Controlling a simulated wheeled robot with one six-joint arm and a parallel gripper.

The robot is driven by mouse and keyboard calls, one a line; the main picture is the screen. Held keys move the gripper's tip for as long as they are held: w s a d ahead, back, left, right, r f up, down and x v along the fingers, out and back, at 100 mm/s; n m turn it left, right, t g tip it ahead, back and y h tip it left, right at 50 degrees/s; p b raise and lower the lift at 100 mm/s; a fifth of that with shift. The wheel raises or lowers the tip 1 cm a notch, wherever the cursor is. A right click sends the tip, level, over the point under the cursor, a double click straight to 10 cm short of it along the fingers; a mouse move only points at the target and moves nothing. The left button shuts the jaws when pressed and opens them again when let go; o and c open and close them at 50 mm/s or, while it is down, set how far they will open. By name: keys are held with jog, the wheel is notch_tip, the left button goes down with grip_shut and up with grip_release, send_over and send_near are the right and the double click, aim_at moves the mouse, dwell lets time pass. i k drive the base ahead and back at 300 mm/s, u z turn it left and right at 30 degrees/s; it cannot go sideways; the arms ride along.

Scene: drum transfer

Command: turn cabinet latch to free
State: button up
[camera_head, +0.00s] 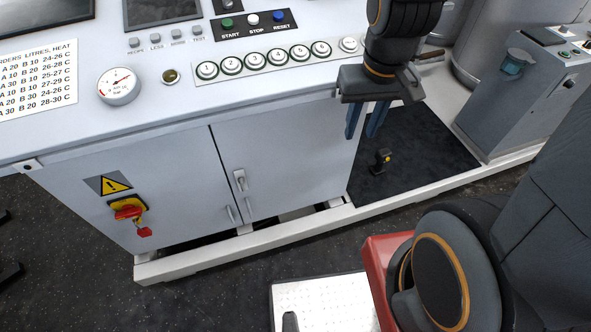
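The cabinet (185,165) is pale grey, with two shut doors under a sloping control panel. A small grey latch (240,180) sits on the right door beside the seam; its lever appears to hang down, though it is small here. My gripper (364,124) points down at the cabinet's right end, well right of the latch and higher in the picture. Its two blue fingers are apart, with nothing seen between them.
Small door handles (248,209) sit low by the seam. A red rotary switch (128,209) on yellow, with a red tag below, sticks out from the left door. The control panel (225,75) overhangs the doors. A black mat (420,150) lies right of the cabinet.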

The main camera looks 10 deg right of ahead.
aim_at(241, 180)
jog(key=u, duration=2.2)
jog(key=k, duration=1)
jog(key=z, duration=1.65)
jog(key=i, duration=0.5)
jog(key=z, duration=0.05)
